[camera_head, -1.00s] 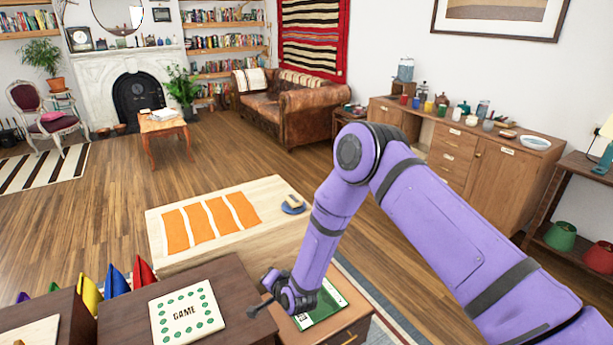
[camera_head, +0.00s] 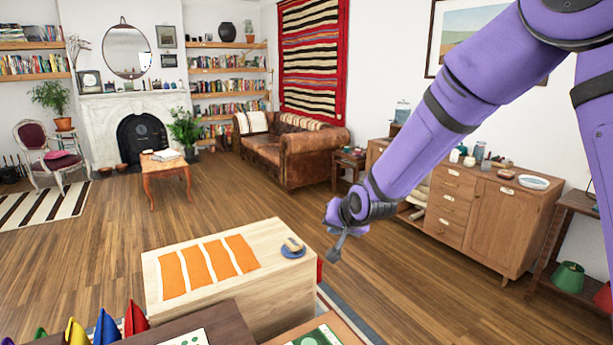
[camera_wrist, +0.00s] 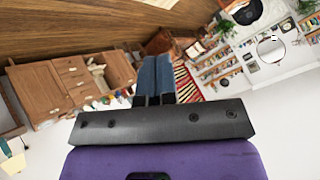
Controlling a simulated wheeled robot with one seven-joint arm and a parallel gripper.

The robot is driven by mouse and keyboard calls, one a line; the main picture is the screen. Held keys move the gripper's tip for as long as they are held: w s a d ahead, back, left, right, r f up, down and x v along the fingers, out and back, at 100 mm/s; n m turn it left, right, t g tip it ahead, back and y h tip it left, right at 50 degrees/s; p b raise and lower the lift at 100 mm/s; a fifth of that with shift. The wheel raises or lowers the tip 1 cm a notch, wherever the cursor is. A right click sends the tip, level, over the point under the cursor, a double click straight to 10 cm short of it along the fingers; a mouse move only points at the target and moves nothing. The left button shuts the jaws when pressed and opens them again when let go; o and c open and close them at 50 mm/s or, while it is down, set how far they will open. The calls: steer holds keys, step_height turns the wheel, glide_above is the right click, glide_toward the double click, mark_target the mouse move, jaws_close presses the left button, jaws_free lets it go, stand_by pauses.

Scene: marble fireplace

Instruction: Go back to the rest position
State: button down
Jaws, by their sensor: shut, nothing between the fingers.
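My purple arm reaches in from the upper right of the head view. My gripper (camera_head: 337,252) is shut and empty, in the air just right of the light wooden box table (camera_head: 205,278) and apart from it. In the wrist view my gripper's fingers (camera_wrist: 155,78) are together, with nothing between them. That view is tilted and shows the sideboard, the striped rug on the wall and the fireplace beyond the fingers.
Orange strips (camera_head: 210,266) and a blue dish (camera_head: 292,251) lie on the box table. A wooden sideboard (camera_head: 478,215) stands along the right wall, a leather sofa (camera_head: 300,158) behind. Colored cloth cones (camera_head: 107,327) stand at the lower left. The middle floor is clear.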

steer(key=s+d+r+n+g+h, duration=0.1)
steer(key=s+d+r+h, duration=0.2)
steer(key=s+d+r, duration=1.3)
steer(key=s+d, duration=0.1)
steer(key=s, duration=0.5)
steer(key=s+d+r+g, duration=0.1)
steer(key=s+d, duration=0.2)
steer(key=s, duration=0.4)
steer(key=s+d+r+g+h, duration=0.1)
steer(key=s+d, duration=0.2)
steer(key=s, duration=0.4)
steer(key=shift+s+d+n, duration=0.15)
steer(key=shift+d+n, duration=0.1)
steer(key=shift+n, duration=0.05)
